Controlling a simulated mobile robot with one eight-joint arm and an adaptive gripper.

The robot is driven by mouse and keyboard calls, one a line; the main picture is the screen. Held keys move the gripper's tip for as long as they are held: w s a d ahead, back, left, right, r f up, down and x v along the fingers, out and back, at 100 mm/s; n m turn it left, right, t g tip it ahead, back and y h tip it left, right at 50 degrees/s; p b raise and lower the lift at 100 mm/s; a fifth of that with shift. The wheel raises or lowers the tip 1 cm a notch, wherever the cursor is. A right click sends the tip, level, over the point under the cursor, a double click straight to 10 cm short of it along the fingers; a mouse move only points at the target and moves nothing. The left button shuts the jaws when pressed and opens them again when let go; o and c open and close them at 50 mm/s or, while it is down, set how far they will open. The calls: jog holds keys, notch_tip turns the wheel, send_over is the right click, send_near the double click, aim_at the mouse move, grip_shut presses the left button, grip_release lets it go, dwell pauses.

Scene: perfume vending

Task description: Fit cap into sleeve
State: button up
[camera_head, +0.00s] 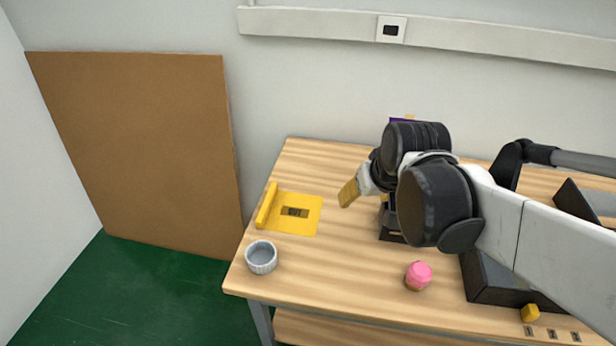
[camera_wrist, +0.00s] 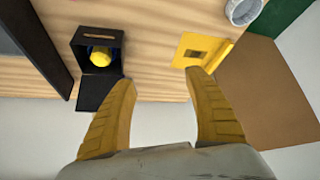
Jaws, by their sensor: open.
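My gripper (camera_head: 348,192) hangs above the back of the table. In the wrist view its two yellow fingers stand wide apart with nothing between them (camera_wrist: 160,80). An open black box (camera_wrist: 88,42) with its lid folded out holds a round yellow piece (camera_wrist: 101,57). In the head view the box (camera_head: 391,234) is mostly hidden behind my arm. A pink rounded piece (camera_head: 419,273) with a brownish base stands near the front of the table. I cannot tell for sure which pieces are the cap and the sleeve.
A yellow plate (camera_head: 310,228) with a raised edge lies at the table's left. A grey cup (camera_head: 261,257) stands at the front left corner. A black tray (camera_head: 492,281) and a small yellow block (camera_head: 530,313) are at the right. A brown board (camera_head: 140,150) leans on the wall.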

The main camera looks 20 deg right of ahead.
jog(key=s+a+r+n+t+y, duration=0.1)
jog(key=s+a+n, duration=0.1)
jog(key=s+a, duration=0.3)
jog(key=a, duration=0.4)
jog(key=shift+s+a+r, duration=0.35)
jog(key=shift+a, duration=0.05)
dwell(0.6)
